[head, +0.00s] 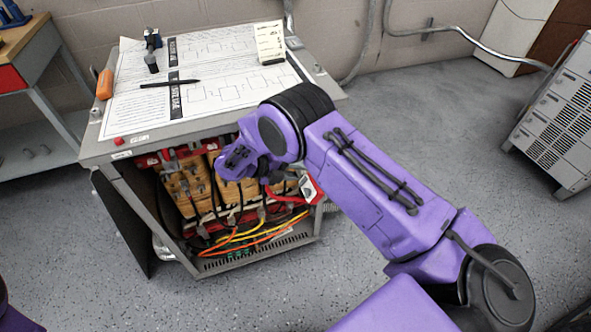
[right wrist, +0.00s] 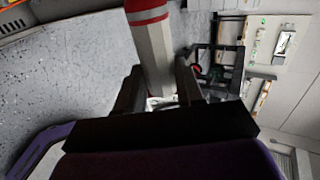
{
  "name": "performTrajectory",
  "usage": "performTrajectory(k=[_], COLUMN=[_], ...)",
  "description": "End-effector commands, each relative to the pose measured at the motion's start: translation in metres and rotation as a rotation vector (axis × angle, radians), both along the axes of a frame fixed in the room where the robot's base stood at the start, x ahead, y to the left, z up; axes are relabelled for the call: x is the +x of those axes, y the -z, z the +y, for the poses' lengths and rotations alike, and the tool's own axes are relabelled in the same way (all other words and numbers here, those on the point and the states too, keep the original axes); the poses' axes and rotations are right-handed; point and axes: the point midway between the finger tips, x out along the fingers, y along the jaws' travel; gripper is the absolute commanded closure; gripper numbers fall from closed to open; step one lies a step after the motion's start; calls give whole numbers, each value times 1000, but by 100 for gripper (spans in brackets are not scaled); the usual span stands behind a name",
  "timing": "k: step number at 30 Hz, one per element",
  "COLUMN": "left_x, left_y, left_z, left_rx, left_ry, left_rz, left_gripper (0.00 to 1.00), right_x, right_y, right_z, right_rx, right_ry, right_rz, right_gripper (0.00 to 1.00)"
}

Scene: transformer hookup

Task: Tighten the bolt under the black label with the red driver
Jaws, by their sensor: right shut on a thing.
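My right gripper (right wrist: 160,82) is shut on a pale grey, faceted handle with red bands (right wrist: 152,45), which looks like the driver. In the head view the right wrist is in front of the open cabinet (head: 222,262), and it hides the fingertips and most of the held tool. The transformers (head: 185,188) inside have tan windings, red parts at the top and several dark bolts or terminals. I cannot make out the black label or the bolt under it; the wrist covers part of the front. My left gripper is not in view.
Wiring sheets (head: 210,85), a black pen (head: 170,83), an orange-handled item (head: 104,84) and a notepad (head: 270,43) lie on the cabinet top. The cabinet's dark door (head: 122,225) hangs open at left. Orange and yellow wires (head: 245,238) run low inside.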

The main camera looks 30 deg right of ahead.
Motion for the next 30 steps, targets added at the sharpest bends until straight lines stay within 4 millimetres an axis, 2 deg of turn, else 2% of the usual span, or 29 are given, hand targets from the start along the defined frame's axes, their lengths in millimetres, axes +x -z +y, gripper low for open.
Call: performTrajectory(k=[30], left_x=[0], left_y=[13], left_z=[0], left_rx=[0], left_ry=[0], left_rz=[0], left_gripper=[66], right_x=[16], right_y=[-1], right_z=[-4], right_rx=[-2], right_ry=[-1], right_rz=[0], right_gripper=[100])
